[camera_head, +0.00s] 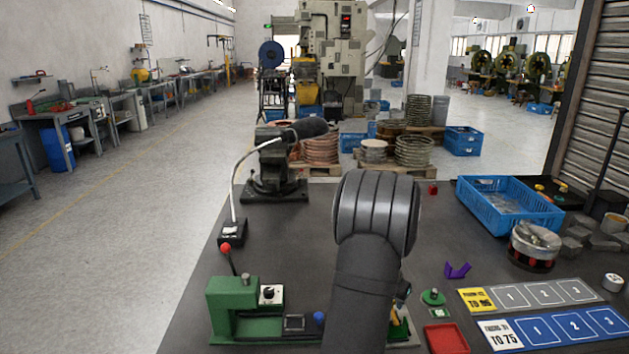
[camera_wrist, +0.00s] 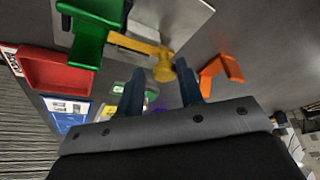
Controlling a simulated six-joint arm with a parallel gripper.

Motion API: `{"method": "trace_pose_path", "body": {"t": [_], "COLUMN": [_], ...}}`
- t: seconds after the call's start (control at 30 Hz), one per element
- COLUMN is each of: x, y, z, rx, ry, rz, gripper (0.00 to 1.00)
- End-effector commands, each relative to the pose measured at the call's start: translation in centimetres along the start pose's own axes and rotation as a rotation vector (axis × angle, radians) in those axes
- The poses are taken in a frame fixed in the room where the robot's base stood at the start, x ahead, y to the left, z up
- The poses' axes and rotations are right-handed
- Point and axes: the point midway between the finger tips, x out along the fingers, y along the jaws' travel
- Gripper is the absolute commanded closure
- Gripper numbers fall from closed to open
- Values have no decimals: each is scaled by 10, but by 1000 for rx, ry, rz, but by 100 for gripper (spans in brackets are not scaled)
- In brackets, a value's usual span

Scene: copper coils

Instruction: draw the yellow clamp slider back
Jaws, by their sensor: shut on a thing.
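The yellow clamp slider (camera_wrist: 140,43) shows in the wrist view as a flat bar with a round knob (camera_wrist: 163,69) at its end. It runs out from a green fixture (camera_wrist: 88,30) on a pale plate. My gripper (camera_wrist: 161,72) is shut on the slider's knob, with one dark finger on each side of it. In the head view my arm hides most of the slider and the gripper. The green fixture's left part (camera_head: 232,306) shows there, left of my arm.
A red tray (camera_head: 446,338), a small green part (camera_head: 433,297) and a purple bracket (camera_head: 457,270) lie right of my arm. An orange bracket (camera_wrist: 222,70) lies near the knob. A blue crate (camera_head: 510,207) is farther back.

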Motion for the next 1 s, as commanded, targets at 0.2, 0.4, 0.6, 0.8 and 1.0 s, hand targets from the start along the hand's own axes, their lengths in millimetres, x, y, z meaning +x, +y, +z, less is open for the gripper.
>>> {"method": "trace_pose_path", "body": {"t": [0.2, 0.4, 0.6, 0.8, 1.0], "x": [-6, -43, -86, -104, -91], "y": [4, 11, 23, 29, 28], "z": [-1, 3, 18, 26, 25], "rx": [28, 198, 436, 555, 564], "ry": [11, 67, 125, 147, 146], "rz": [-5, -63, -149, -195, -196], "gripper": [100, 100, 100, 100, 100]}}
